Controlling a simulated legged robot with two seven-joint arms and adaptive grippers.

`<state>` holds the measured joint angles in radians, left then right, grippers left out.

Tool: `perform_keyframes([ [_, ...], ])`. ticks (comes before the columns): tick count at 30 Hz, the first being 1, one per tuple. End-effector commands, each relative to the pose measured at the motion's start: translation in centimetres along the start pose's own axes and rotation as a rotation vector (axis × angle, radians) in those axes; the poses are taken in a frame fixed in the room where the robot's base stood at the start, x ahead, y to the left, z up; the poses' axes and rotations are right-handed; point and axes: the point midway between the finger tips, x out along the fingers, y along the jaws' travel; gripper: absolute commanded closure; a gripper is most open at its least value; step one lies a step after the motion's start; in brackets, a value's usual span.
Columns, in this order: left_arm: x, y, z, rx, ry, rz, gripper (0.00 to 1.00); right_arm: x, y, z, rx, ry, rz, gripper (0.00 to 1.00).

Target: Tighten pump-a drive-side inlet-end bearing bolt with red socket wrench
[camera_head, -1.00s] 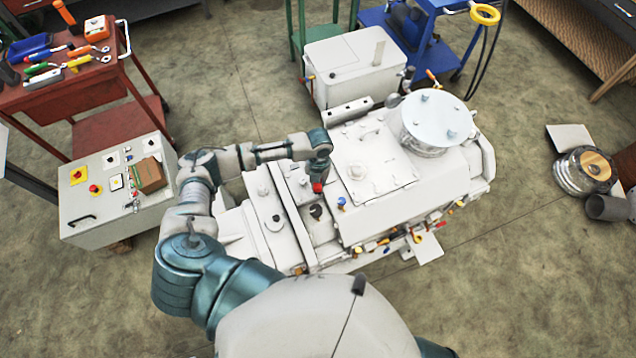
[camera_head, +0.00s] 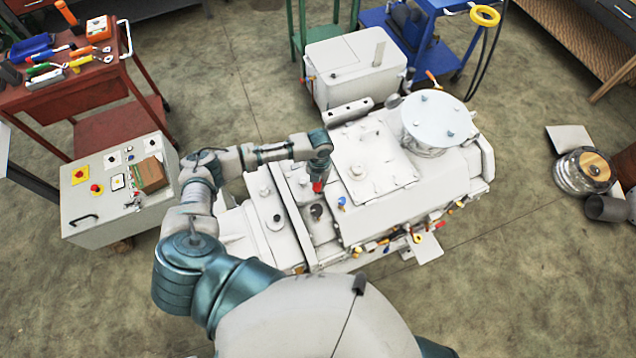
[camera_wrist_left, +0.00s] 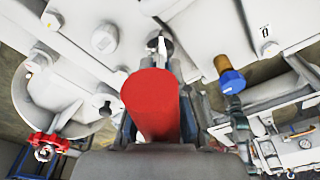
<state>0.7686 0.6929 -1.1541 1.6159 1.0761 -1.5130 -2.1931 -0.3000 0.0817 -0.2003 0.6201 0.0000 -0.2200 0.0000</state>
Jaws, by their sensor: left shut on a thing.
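The red socket wrench (camera_wrist_left: 152,100) fills the middle of the left wrist view, its red handle toward the camera and a metal end reaching down to the pump. In the head view its red part (camera_head: 318,186) shows just below my left gripper (camera_head: 319,172). My left gripper is shut on it, and the fingers (camera_wrist_left: 158,128) are mostly hidden behind the handle. The white pump (camera_head: 375,220) lies below. A bolt head (camera_wrist_left: 165,46) sits by the wrench's far end; I cannot tell whether they touch. My right gripper is not in view.
A blue-capped fitting (camera_wrist_left: 231,82) stands close to the right of the wrench, and a red valve handwheel (camera_wrist_left: 47,143) is at lower left. A grey control box (camera_head: 115,195) and a red tool cart (camera_head: 75,90) stand left of the pump.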

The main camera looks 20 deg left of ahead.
Motion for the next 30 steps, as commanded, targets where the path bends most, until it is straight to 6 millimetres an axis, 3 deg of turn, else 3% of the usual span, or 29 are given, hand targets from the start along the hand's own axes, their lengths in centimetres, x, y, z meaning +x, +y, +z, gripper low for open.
perform_keyframes([
  [5, 0.2, 0.0, -0.3, 0.002, 0.009, 0.003, 1.00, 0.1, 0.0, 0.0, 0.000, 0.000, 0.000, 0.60],
  [21, -3.7, 0.0, -0.6, 0.001, 0.002, 0.000, 1.00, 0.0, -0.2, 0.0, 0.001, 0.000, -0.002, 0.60],
  [30, -4.9, -0.1, -0.8, 0.003, 0.002, 0.001, 1.00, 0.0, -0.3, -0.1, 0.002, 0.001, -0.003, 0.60],
])
